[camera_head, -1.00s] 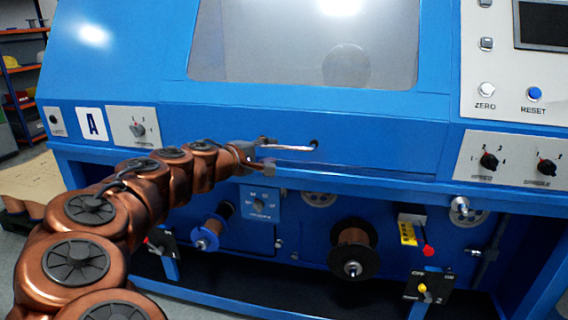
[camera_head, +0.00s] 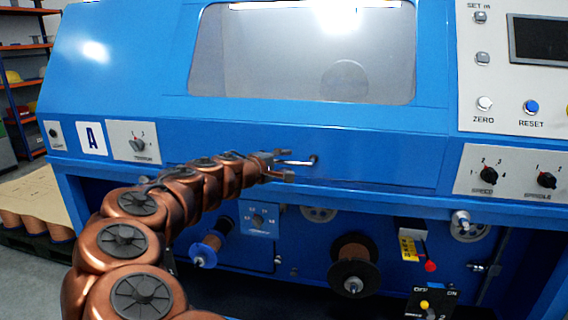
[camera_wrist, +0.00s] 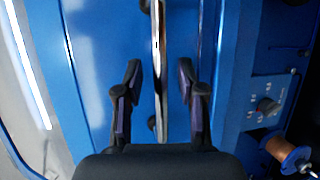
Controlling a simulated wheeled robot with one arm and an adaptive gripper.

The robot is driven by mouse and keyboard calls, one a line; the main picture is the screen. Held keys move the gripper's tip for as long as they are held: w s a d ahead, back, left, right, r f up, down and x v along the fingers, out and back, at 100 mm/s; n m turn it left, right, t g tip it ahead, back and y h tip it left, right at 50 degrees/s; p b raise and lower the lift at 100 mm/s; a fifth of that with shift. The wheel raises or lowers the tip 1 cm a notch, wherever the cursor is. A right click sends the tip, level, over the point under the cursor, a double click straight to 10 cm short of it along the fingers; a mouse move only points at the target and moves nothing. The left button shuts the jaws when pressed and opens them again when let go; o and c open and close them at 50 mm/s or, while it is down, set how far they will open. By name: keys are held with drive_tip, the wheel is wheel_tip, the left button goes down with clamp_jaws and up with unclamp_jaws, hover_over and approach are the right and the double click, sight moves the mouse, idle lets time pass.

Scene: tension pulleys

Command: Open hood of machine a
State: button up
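Machine A is a large blue cabinet with an "A" label (camera_head: 92,138) at its left front. Its hood (camera_head: 400,125) has a tinted window and looks closed. A thin metal bar handle (camera_head: 300,162) runs across the hood's lower front. My gripper (camera_head: 280,165) is at this handle, covering its left part. In the wrist view the handle (camera_wrist: 160,60) passes between the two fingers of my gripper (camera_wrist: 158,80). The fingers are spread, with a visible gap on each side of the bar, and I see no contact.
Below the hood are a copper wire spool (camera_head: 354,262), a smaller spool (camera_head: 210,245) and small switch boxes. Control panels with knobs (camera_head: 505,172) flank the hood front. A pallet (camera_head: 35,195) and shelves (camera_head: 25,85) stand at the left.

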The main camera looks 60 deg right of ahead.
drive_tip(key=shift+d, duration=0.1)
clamp_jaws()
idle(0.4)
idle(0.3)
